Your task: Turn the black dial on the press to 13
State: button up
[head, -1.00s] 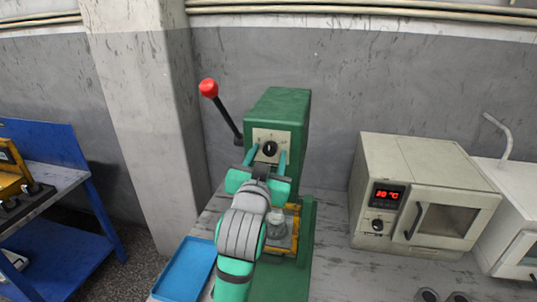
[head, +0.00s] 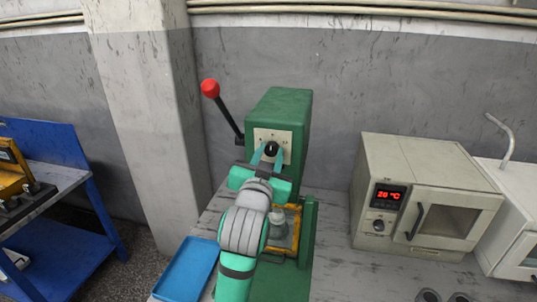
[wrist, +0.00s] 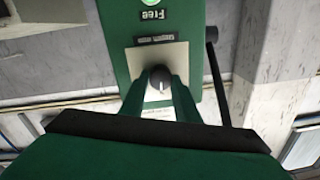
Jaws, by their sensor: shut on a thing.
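The green press (head: 290,108) stands at the back of the bench. A pale plate on its front carries the black dial (head: 271,148), which also shows in the wrist view (wrist: 158,84) with a light pointer mark. My gripper (head: 268,153) reaches up to the dial, with its two green fingers on either side of it. In the wrist view my gripper (wrist: 159,82) is closed on the dial. The markings around the dial are too small or hidden to read.
A lever with a red knob (head: 210,88) sticks out left of the press. A blue tray (head: 187,268) lies at the bench's front left. A beige oven (head: 420,175) with a red display stands to the right. A blue cart (head: 75,170) is at far left.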

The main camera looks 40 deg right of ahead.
jog(key=shift+m, duration=0.6)
jog(key=m, duration=0.4)
jog(key=shift+s+f+m, duration=0.1)
jog(key=shift+m, duration=0.2)
jog(key=m, duration=0.5)
jog(key=shift+f+m+h, duration=0.1)
jog(key=shift+m+h, duration=0.2)
jog(key=shift+m, duration=0.1)
jog(key=o, duration=1)
jog(key=shift+o, duration=0.2)
jog(key=v, duration=1)
jog(key=shift+s+a, duration=0.3)
